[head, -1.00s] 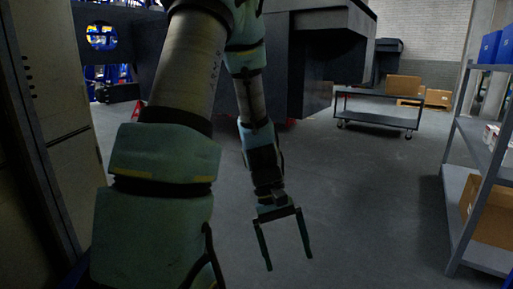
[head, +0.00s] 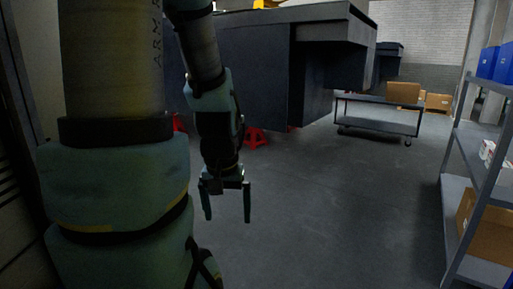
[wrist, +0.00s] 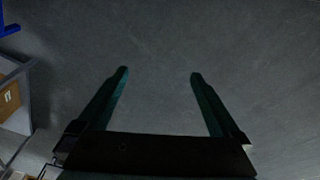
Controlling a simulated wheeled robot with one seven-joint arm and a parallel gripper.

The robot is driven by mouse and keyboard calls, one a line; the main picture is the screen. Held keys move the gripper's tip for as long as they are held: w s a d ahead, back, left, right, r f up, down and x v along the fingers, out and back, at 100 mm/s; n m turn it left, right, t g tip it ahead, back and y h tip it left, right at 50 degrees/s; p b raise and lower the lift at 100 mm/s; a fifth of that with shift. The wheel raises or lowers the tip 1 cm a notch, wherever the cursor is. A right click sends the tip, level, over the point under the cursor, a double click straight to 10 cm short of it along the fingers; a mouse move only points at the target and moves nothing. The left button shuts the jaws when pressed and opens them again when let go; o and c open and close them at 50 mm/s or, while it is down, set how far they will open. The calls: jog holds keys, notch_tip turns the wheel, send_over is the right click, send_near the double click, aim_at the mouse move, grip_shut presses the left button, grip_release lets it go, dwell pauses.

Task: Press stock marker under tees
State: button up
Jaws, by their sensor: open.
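My gripper (head: 227,206) hangs open and empty above the concrete floor, its two fingers pointing down. In the wrist view my gripper (wrist: 158,74) shows both fingers wide apart with only bare floor between them. I cannot make out a stock marker or tees in any view.
A large dark chassis (head: 330,68) fills the back, with a red stand (head: 256,137) below it. A dark cart (head: 378,116) stands at the back right near cardboard boxes (head: 403,93). A grey shelf unit (head: 468,190) with boxes lines the right. The middle floor is clear.

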notch_tip(320, 180, up, 12)
jog(key=p, duration=1)
jog(key=shift+r, duration=0.25)
